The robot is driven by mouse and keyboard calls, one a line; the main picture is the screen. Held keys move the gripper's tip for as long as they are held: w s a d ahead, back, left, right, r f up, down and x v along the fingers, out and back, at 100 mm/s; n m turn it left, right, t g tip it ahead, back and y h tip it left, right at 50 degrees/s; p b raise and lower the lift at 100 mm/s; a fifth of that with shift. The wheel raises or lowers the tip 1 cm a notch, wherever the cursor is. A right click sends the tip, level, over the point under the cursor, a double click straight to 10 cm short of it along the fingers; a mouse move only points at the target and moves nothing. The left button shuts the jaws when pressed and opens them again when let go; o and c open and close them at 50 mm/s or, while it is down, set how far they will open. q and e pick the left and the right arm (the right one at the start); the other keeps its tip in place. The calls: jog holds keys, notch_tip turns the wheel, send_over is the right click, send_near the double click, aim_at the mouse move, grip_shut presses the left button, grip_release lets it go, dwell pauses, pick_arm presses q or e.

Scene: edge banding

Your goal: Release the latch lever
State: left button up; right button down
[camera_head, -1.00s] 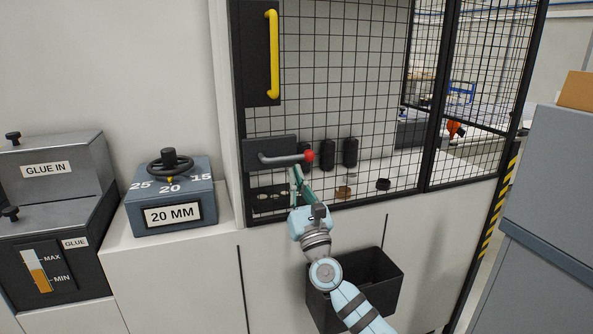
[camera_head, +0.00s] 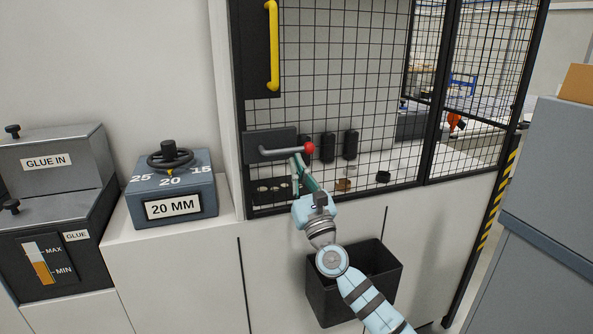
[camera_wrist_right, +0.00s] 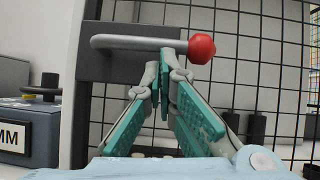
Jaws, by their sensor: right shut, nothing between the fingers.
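The latch lever (camera_head: 283,151) is a grey bar with a red ball knob (camera_head: 309,148) at its right end, on a dark plate (camera_head: 257,142) on the mesh guard door. The bar lies roughly level. In the right wrist view the lever (camera_wrist_right: 130,42) runs across the top, its red knob (camera_wrist_right: 201,48) at the right. My right gripper (camera_head: 298,158) has its fingertips just below the bar, left of the knob. In the wrist view the tips (camera_wrist_right: 167,60) come together, shut and empty. I cannot tell whether they touch the bar. My left gripper is out of view.
A yellow handle (camera_head: 273,48) is above the lever on the mesh door (camera_head: 340,100). A black bin (camera_head: 385,290) hangs below, beside my right arm. A dial box marked 20 MM (camera_head: 170,208) and a glue unit (camera_head: 55,160) stand left. A grey cabinet (camera_head: 550,190) stands right.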

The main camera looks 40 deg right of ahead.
aim_at(301, 148)
jog(key=shift+s+d+r+n+y, duration=0.15)
jog(key=shift+r+n+y, duration=0.25)
jog(key=shift+n+y, duration=0.55)
jog(key=r+n+y, duration=0.1)
jog(key=n+y, duration=0.1)
jog(key=n, duration=0.1)
jog(key=r+n+y, duration=0.1)
jog(key=n+y, duration=0.1)
jog(key=n, duration=0.1)
jog(key=r+n+y+p, duration=0.1)
jog(key=n+y, duration=0.1)
jog(key=n, duration=0.1)
jog(key=shift+d+r+n+g, duration=0.25)
jog(key=shift+d+r+g, duration=0.05)
jog(key=shift+r, duration=0.1)
jog(key=shift+a+r+n+g+y+p, duration=0.2)
jog(key=shift+r+n+g+y, duration=0.25)
jog(key=shift+n, duration=0.55)
jog(key=shift+a+r+n+g+y+p, duration=0.1)
jog(key=shift+r+n+g+y+p, duration=0.2)
jog(key=shift+r+n+y, duration=0.5)
jog(key=shift+a+r+n+g+y+p, duration=0.2)
jog(key=shift+n+g, duration=0.25)
jog(key=shift+n, duration=0.75)
